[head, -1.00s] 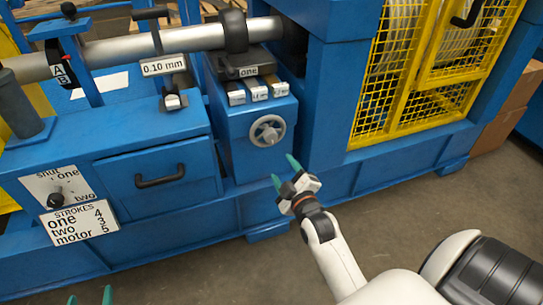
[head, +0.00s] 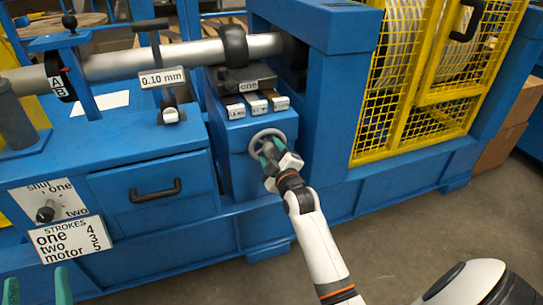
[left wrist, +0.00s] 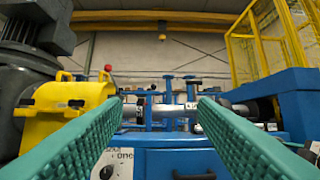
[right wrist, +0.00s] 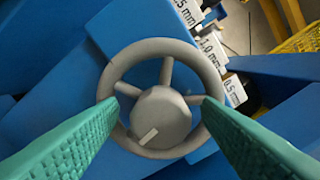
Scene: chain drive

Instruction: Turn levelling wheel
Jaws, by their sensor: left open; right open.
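The levelling wheel (head: 268,140) is a grey spoked handwheel on the front of a blue block below the shim drawers. In the right wrist view the wheel (right wrist: 161,98) fills the middle, with its hub and a small pale mark facing me. My right gripper (head: 268,153) is open in front of the wheel. Its green fingers (right wrist: 158,115) lie on either side of the rim in that view; whether they touch it I cannot tell. My left gripper (head: 38,288) is open and empty at the lower left, far from the wheel; its fingers also show in the left wrist view (left wrist: 160,105).
Labelled thickness pieces (head: 257,104) sit just above the wheel. A drawer (head: 155,190) with a black handle is to the left, with a selector knob (head: 46,213) and strokes sign (head: 70,239) beyond. A yellow mesh guard (head: 420,90) stands right. Floor in front is clear.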

